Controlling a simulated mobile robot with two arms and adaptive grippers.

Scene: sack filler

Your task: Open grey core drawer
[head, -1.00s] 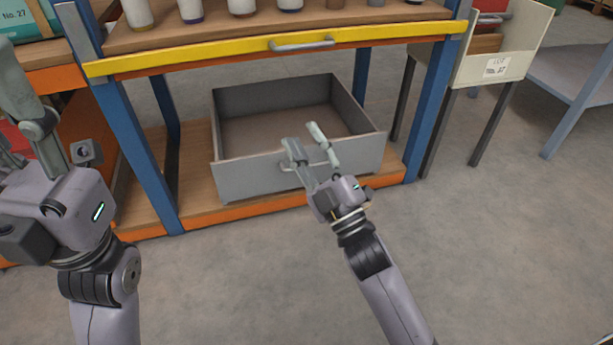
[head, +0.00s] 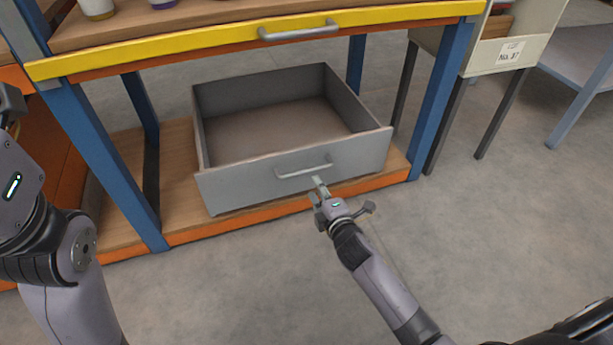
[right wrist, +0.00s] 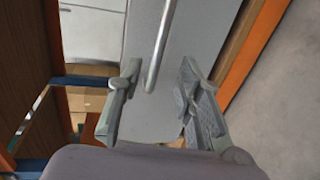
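The grey drawer (head: 245,181) is an open-topped, empty box on the low wooden shelf, its front about level with the shelf's orange edge. Its bar handle (head: 304,167) is on the front panel. My right gripper (head: 319,188) is just in front of and below the handle. In the right wrist view, the handle bar (right wrist: 160,42) runs into the space between the two spread fingers of my right gripper (right wrist: 158,93). I cannot tell if either finger touches it. Only my left wrist and arm show at the left edge; the left fingers are out of the picture.
A yellow front with its own handle (head: 298,30) crosses above the grey drawer. Blue posts (head: 105,160) stand on both sides. A cream bin (head: 512,50) with a label stands at the right. The concrete floor in front is clear.

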